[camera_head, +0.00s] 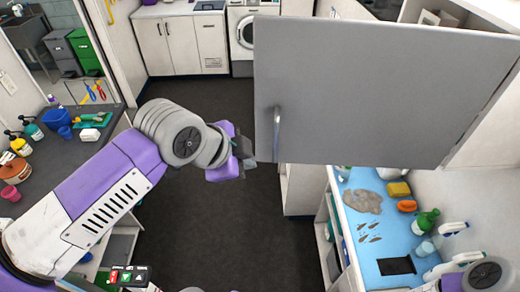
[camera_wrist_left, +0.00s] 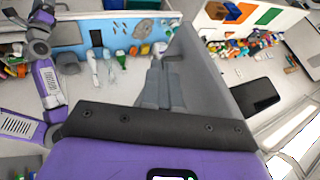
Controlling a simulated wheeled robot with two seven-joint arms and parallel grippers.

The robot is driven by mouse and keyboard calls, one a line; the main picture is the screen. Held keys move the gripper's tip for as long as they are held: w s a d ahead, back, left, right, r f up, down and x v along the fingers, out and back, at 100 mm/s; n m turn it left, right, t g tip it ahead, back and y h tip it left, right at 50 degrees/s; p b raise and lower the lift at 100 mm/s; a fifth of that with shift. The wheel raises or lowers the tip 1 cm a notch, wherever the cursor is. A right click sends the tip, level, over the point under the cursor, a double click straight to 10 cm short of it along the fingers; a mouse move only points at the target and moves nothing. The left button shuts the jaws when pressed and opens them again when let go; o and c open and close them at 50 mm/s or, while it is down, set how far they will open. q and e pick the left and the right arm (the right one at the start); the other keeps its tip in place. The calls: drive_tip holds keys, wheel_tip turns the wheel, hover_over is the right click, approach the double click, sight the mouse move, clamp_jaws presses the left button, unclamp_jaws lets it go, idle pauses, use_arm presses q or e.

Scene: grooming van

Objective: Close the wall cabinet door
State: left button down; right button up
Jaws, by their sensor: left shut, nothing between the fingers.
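The wall cabinet door (camera_head: 385,90) is a large grey panel standing open across the upper right of the head view. Its bar handle (camera_head: 277,132) is near the lower left corner. The open white cabinet (camera_head: 475,12) shows behind the door's upper right. My left gripper (camera_head: 250,155) is shut and empty, close to the door's lower left edge; I cannot tell whether it touches. In the left wrist view the shut fingers (camera_wrist_left: 163,88) lie beside the grey door panel (camera_wrist_left: 200,75). My right arm shows in part; its fingers cannot be made out.
A blue-topped counter (camera_head: 350,240) with bottles, brushes and sponges stands below the door. A dark counter (camera_head: 80,150) with bottles and a blue tub is on the left. White cabinets (camera_head: 180,42) and a washer (camera_head: 242,35) stand at the back. The dark floor (camera_head: 240,225) between is clear.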

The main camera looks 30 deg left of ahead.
sight(268, 156)
use_arm(q)
drive_tip(key=w+f, duration=0.1)
drive_tip(key=w, duration=0.1)
drive_tip(key=w+f, duration=0.2)
drive_tip(key=w+f+p, duration=0.1)
drive_tip(key=w, duration=0.1)
drive_tip(key=shift+w+a+f, duration=0.25)
drive_tip(key=shift+w+f, duration=0.05)
drive_tip(key=shift+f, duration=0.1)
drive_tip(key=shift+w+a, duration=0.2)
drive_tip(key=shift+w, duration=0.15)
drive_tip(key=shift+w, duration=0.1)
